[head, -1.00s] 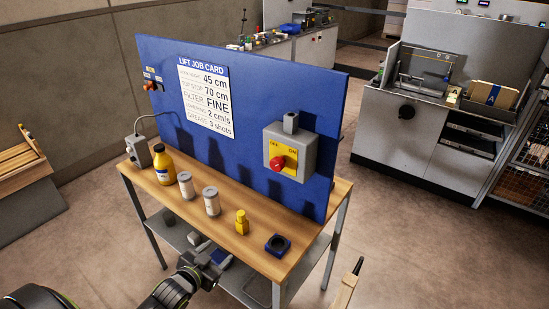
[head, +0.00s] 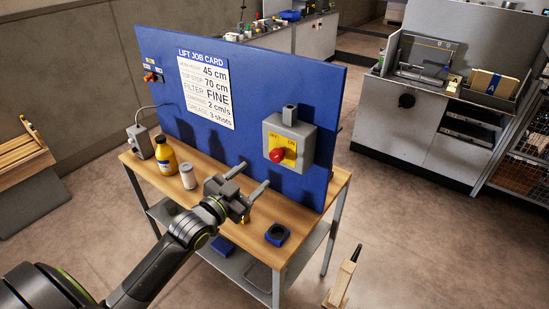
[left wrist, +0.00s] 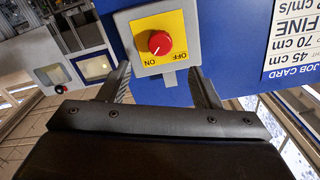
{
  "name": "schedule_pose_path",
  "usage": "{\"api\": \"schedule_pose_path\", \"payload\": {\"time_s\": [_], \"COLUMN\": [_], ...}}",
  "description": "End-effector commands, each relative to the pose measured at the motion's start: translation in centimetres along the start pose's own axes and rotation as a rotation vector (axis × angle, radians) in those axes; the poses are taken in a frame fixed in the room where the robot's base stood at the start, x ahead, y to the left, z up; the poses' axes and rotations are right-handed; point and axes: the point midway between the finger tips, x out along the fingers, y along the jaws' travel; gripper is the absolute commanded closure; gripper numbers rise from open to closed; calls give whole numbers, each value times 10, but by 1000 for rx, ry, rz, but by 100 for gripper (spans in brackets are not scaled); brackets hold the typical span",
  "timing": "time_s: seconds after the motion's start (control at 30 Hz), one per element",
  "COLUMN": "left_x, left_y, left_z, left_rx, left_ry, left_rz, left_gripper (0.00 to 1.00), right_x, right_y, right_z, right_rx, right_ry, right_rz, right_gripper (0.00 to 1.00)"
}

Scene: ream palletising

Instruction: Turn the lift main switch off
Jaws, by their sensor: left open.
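The lift main switch is a grey box (head: 305,137) with a yellow plate and a red knob (head: 277,155), mounted on the right part of the blue panel. The plate reads OFF and ON. In the left wrist view the red knob (left wrist: 159,42) appears upside down, with a small pale mark that seems to lie towards ON. My left gripper (head: 254,173) is open and empty, in front of the panel, to the lower left of the box and apart from it. Its fingers (left wrist: 160,75) frame the box's near edge in the wrist view. My right gripper is not in view.
On the wooden bench stand a yellow bottle (head: 166,156), a white canister (head: 188,177) and a blue block with a dark ring (head: 277,235). A job card (head: 206,90) hangs on the panel. A grey conduit stub (head: 290,115) tops the switch box.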

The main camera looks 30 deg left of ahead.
Motion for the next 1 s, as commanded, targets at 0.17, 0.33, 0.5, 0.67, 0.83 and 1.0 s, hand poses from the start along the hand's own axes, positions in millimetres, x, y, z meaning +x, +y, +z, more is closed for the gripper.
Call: {"api": "schedule_pose_path", "payload": {"time_s": [0.17,0.33,0.5,0.67,0.83,1.0], "left_x": [36,68,91,103,106,105], "left_y": [0,0,0,0,0,0], "left_z": [-2,-2,-1,0,0,0], "left_rx": [-4,-3,-1,-1,0,0], "left_ry": [2,1,0,-1,0,0], "left_rz": [-1,0,0,0,1,0], "left_gripper": [42,42,42,42,42,42], "right_x": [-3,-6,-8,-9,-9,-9], "right_y": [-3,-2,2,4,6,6], "right_z": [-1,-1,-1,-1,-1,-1], "right_rx": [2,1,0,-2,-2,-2], "right_ry": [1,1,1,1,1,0], "right_rz": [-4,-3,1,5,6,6], "right_gripper": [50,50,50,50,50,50]}}
